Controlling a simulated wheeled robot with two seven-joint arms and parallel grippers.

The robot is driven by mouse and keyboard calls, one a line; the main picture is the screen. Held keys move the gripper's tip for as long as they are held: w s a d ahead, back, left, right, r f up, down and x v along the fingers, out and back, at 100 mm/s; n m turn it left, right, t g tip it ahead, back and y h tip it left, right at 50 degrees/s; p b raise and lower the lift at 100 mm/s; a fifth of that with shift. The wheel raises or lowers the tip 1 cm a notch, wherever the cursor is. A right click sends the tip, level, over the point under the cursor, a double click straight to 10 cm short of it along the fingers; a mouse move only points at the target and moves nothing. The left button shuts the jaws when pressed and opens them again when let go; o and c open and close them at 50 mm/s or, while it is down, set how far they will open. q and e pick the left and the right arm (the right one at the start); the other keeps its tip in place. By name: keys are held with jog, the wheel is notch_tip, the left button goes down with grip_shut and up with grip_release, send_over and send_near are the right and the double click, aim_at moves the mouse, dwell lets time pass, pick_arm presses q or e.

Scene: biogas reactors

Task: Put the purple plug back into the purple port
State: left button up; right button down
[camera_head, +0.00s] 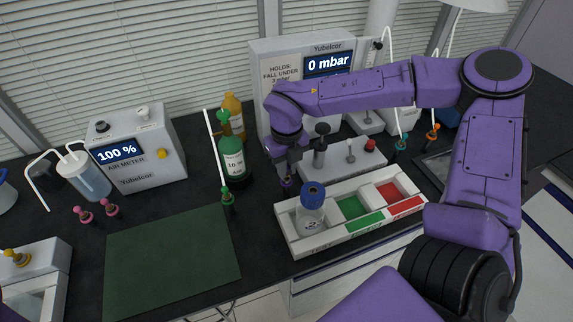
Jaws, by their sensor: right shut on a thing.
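My right gripper (287,172) points down behind the left end of the white tray. It is shut on the purple plug (288,186), which shows as a small dark purple piece just below the fingers. The plug is close to the tray's back left corner; I cannot tell whether it touches anything below. I cannot make out a purple port in this view. My left gripper is not in view.
A white tray (293,238) holds a blue-capped bottle (311,213) and has green and red compartments. A green bottle (233,160) and a green plug (228,198) stand left of the gripper. A pressure box (283,60) stands behind. The dark green mat (170,262) is clear.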

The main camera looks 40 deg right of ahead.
jog(key=shift+f+b, duration=0.35)
jog(key=shift+f, duration=0.3)
dwell(0.4)
jog(key=c, duration=1)
grip_release()
jog(key=shift+o, duration=0.2)
notch_tip(320, 180, up, 11)
jog(key=shift+f+b, duration=0.2)
jog(key=shift+b, duration=0.6)
jog(key=shift+f, duration=0.1)
